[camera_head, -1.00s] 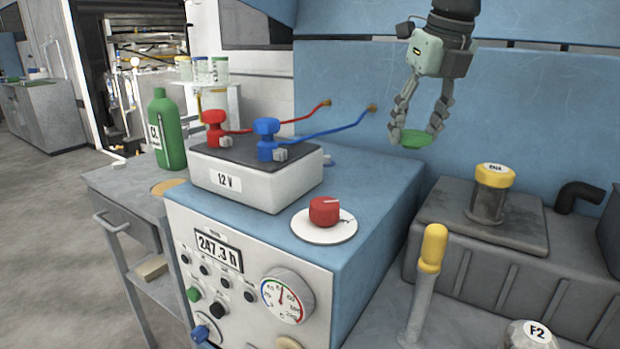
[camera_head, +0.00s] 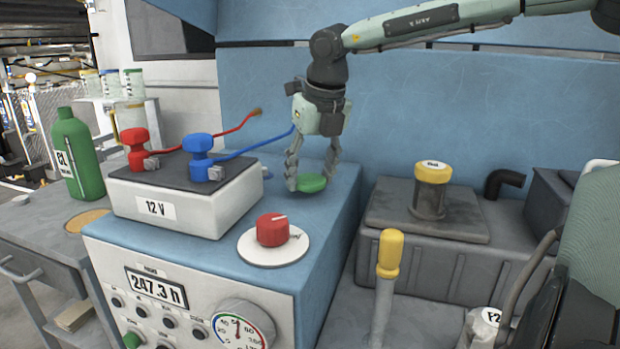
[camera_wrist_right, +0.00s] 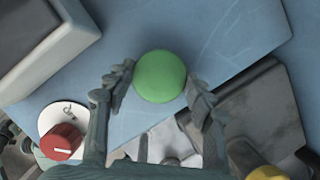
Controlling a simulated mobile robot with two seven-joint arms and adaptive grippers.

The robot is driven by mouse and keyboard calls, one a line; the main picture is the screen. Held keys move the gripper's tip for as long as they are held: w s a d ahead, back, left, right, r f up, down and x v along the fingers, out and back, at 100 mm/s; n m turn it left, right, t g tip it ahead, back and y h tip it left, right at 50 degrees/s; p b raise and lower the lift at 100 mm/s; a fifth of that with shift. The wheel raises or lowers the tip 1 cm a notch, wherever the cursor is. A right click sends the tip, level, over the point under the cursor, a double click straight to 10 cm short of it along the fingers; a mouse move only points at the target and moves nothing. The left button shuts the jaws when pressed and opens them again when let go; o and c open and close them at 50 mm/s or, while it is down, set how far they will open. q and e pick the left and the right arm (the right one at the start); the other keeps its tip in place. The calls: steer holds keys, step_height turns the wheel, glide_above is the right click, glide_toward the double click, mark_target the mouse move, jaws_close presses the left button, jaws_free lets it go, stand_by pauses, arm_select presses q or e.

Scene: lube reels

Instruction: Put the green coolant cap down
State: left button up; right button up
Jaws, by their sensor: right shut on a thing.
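The green coolant cap (camera_head: 311,182) is a round green disc held between the fingertips of my right gripper (camera_head: 312,178). The gripper points down over the back right part of the blue cabinet top (camera_head: 335,205). The cap is low over that top; I cannot tell whether it touches it. In the right wrist view the cap (camera_wrist_right: 160,76) sits at the tips of the two fingers, with the blue surface beyond it. My left gripper is not in view.
The white 12 V battery (camera_head: 185,205) with red and blue terminal clamps stands left of the cap. A red rotary knob (camera_head: 272,230) on a white disc is in front. A yellow-capped filler (camera_head: 432,185) stands on a grey tank to the right. Blue surface around the cap is clear.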

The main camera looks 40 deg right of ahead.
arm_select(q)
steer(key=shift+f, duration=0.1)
arm_select(e)
steer(key=shift+f, duration=0.55)
steer(key=shift+f, duration=0.1)
steer(key=o, duration=1.2)
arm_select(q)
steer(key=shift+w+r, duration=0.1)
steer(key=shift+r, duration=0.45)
arm_select(e)
steer(key=shift+o, duration=0.2)
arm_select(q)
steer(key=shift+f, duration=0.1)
